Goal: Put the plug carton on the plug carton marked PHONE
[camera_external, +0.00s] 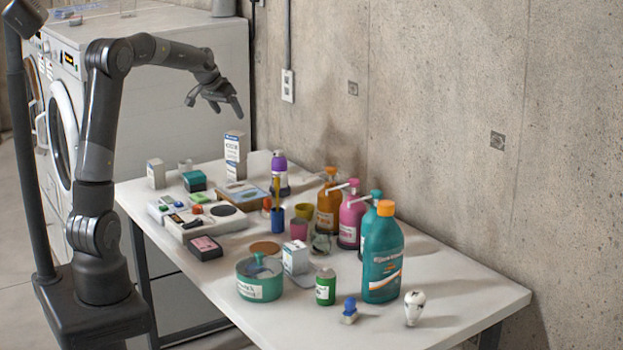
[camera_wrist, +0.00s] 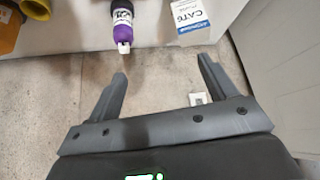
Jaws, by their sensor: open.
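Several white cartons stand on the table. A tall one with a blue band (camera_external: 234,155) is at the far end; in the wrist view a white carton with a blue band (camera_wrist: 190,18) reads CAT6. A smaller white carton (camera_external: 155,174) stands at the far left edge, and another (camera_external: 295,257) stands near the middle. I cannot read PHONE on any carton, so I cannot tell which ones the task names. My gripper (camera_external: 229,108) is open and empty, above the table's far end and apart from the cartons; its fingers (camera_wrist: 162,72) show spread in the wrist view.
A purple bottle (camera_external: 279,173) stands right of the tall carton. Pump bottles (camera_external: 328,205) and a large teal bottle (camera_external: 382,260) line the wall side. A teal tub (camera_external: 260,280), a dark box (camera_external: 205,248) and a white tray (camera_external: 225,225) crowd the left.

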